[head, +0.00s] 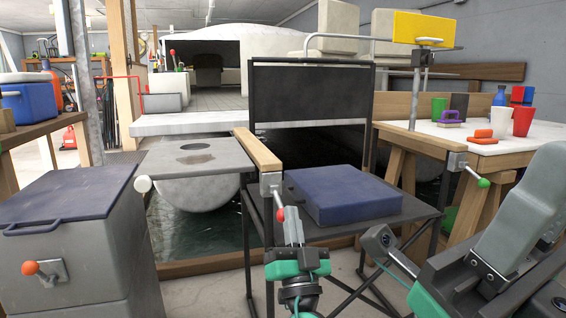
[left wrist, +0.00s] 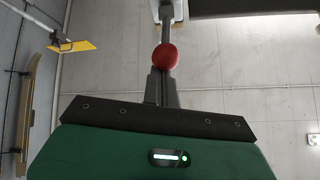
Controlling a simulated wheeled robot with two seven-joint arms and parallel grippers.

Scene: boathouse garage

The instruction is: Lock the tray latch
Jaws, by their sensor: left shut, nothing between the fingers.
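A grey tray (head: 165,160) with a dark round opening lies flat beside a wooden rail (head: 257,152). At the rail's near end is a metal latch bracket (head: 270,184). Its lever hangs down and ends in a red knob (head: 281,214). My left gripper (head: 291,226) points up just below and right of the knob, shut and empty. In the left wrist view the red knob (left wrist: 165,57) appears right at the shut fingertips (left wrist: 163,73); I cannot tell whether they touch. My right arm (head: 520,210) shows at the right; its finger state is unclear.
A blue case (head: 340,195) lies on a black stand close behind my left gripper. A grey bin (head: 70,230) with an orange knob (head: 30,268) stands at left. A workbench (head: 440,140) with cups and a green-knobbed latch (head: 483,182) is at right. Water lies behind.

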